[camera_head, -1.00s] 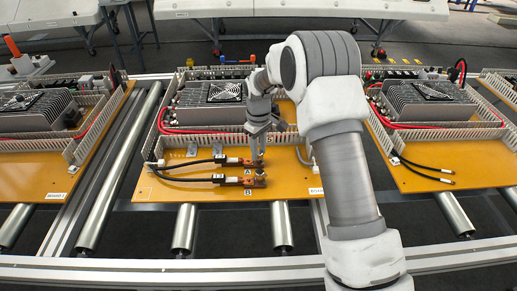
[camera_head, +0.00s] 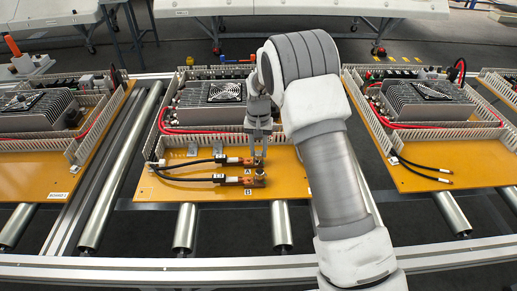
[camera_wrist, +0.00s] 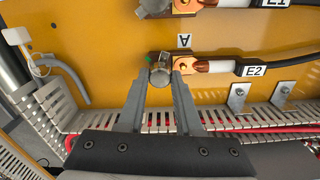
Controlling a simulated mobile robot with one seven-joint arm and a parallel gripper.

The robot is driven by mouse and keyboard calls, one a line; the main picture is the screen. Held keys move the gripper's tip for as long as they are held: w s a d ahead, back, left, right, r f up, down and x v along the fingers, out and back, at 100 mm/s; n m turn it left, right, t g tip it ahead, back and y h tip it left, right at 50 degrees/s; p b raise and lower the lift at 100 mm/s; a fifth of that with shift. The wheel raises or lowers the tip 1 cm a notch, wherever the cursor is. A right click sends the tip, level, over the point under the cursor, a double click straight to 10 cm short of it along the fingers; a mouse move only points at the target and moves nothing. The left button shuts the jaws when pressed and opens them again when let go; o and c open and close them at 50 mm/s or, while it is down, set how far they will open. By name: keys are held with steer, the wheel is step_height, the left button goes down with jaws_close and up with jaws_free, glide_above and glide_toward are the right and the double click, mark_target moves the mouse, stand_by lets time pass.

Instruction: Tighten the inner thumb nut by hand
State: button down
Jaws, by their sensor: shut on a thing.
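The inner thumb nut (camera_wrist: 160,76) is a round grey knob on the copper terminal marked A, on the side near the slotted duct. My gripper (camera_wrist: 161,78) has one finger on each side of this nut and is shut on it. In the head view my gripper (camera_head: 258,154) points down at terminal A and its fingers mostly hide the nut. A copper cable lug (camera_wrist: 205,66) with a black cable tagged E2 runs to this terminal. The outer thumb nut (camera_head: 260,173) stands at terminal B, nearer the front; it also shows at the top of the wrist view (camera_wrist: 155,5).
The orange panel (camera_head: 190,190) lies on a roller conveyor (camera_head: 282,225). A slotted grey duct (camera_wrist: 240,116) with red wires runs close behind the inner terminal. Metal brackets (camera_wrist: 238,96) stand nearby. The front of the panel is clear.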

steer(key=m, duration=0.3)
steer(key=m+p, duration=0.1)
steer(key=m, duration=0.1)
steer(key=shift+w+r+m, duration=0.2)
steer(key=shift+r+m, duration=0.1)
steer(key=shift+r, duration=0.05)
steer(key=m+p, duration=0.1)
steer(key=m, duration=0.3)
steer(key=m+p, duration=0.1)
steer(key=m, duration=0.4)
steer(key=shift+m+p, duration=0.65)
steer(key=shift+m, duration=1.55)
steer(key=c, duration=0.8)
jaws_free()
steer(key=shift+o, duration=1.1)
steer(key=shift+s+f, duration=0.1)
steer(key=shift+f, duration=0.1)
